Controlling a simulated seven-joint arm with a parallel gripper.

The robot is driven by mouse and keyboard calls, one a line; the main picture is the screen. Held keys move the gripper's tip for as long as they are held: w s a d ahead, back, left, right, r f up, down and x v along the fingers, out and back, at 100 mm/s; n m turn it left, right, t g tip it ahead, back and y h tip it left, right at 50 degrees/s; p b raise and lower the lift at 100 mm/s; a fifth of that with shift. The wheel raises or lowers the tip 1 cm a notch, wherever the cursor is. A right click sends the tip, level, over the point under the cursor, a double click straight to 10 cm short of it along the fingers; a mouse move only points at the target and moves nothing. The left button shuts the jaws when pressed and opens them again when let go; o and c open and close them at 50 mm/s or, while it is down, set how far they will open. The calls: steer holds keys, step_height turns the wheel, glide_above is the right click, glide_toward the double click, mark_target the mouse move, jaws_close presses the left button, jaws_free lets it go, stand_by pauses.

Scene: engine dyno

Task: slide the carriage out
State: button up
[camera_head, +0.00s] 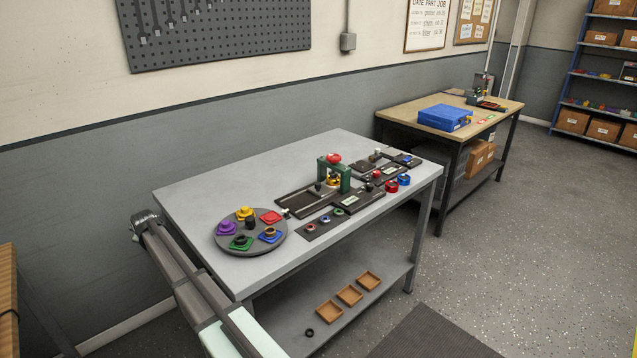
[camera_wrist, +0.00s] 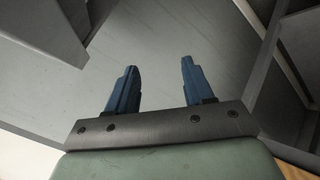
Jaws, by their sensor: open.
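A green press frame (camera_head: 345,177) with a red top stands on the grey table. A dark base plate with light rails (camera_head: 296,203) runs out from it to the left. A small brass-coloured part (camera_head: 333,180) sits within the frame, and a dark knob stands by its left side. I cannot tell exactly which part is the carriage at this size. My gripper (camera_wrist: 158,64) shows in the wrist view with two blue fingers spread apart and nothing between them. It is not clearly visible in the head view, and no task object shows in the wrist view.
A round grey turntable (camera_head: 262,240) with several coloured parts lies left of the plate. A dark strip (camera_head: 311,230) with rings lies in front. Red and blue cylinders (camera_head: 404,180) stand at the right. The table's left and back are clear.

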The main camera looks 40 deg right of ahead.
steer(key=w+d+r, duration=0.2)
steer(key=d+r, duration=0.7)
steer(key=d, duration=0.1)
steer(key=s+d+r+m, duration=0.1)
steer(key=s+d, duration=0.1)
steer(key=d, duration=0.3)
steer(key=s+d+r+m+h, duration=0.1)
steer(key=s+d, duration=0.1)
steer(key=d, duration=0.4)
steer(key=s+d+r+m+g, duration=0.1)
steer(key=s+d+r+m, duration=0.1)
steer(key=d, duration=0.3)
steer(key=shift+s+d, duration=0.25)
steer(key=shift+d, duration=0.15)
steer(key=s+d+r+m+g, duration=0.1)
steer(key=s+d+r+m, duration=0.1)
steer(key=s+d, duration=0.45)
steer(key=s+d+r+m+g, duration=0.1)
steer(key=s+d+r+m, duration=0.2)
steer(key=d, duration=0.6)
steer(key=m+g, duration=0.3)
steer(key=m, duration=0.2)
glide_toward(318, 184)
steer(key=shift+t, duration=0.3)
steer(key=x, duration=0.8)
steer(key=shift+d+f, duration=0.1)
steer(key=shift+f, duration=0.25)
steer(key=shift+c, duration=0.5)
jaws_close()
